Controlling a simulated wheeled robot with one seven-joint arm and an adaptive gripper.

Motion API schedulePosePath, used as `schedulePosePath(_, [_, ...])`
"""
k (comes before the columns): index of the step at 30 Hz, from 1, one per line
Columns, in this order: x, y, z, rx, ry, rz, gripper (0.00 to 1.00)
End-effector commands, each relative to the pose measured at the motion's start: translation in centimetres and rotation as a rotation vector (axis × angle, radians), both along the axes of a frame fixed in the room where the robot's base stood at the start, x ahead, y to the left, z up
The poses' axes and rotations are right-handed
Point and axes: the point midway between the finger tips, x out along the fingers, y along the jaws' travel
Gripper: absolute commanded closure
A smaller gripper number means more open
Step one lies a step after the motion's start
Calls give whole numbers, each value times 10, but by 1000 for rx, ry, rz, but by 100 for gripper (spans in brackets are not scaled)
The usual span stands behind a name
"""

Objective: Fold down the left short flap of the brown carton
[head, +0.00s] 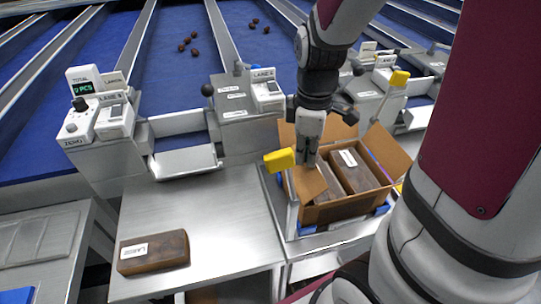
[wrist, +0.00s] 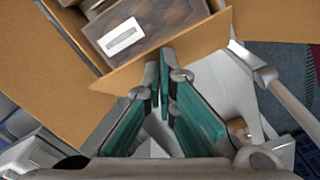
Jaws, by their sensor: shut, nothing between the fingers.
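The brown carton (head: 345,211) stands open at the right, with brown boxes with white labels (head: 348,158) inside. Its left short flap (head: 308,184) shows at the carton's left end, slanting and below my gripper (head: 309,158). My gripper is shut and empty, pointing down at this flap. In the wrist view my gripper's fingertips (wrist: 158,70) overlap the flap (wrist: 195,42) and lie at or very close to it; I cannot tell whether they touch. A labelled box (wrist: 140,28) lies just beyond the flap. The right flap (head: 389,150) stands up and outward.
A dark brown labelled box (head: 153,252) lies on the steel table (head: 217,230), whose middle is clear. Lane machines (head: 248,95) line the back.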

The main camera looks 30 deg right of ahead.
Motion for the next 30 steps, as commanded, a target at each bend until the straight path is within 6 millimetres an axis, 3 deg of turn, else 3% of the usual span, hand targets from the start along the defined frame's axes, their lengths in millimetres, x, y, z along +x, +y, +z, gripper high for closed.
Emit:
schedulePosePath(14, [-2,-10,0,0,0,0,100])
schedulePosePath(30, [-2,-10,-24,1,1,-1,100])
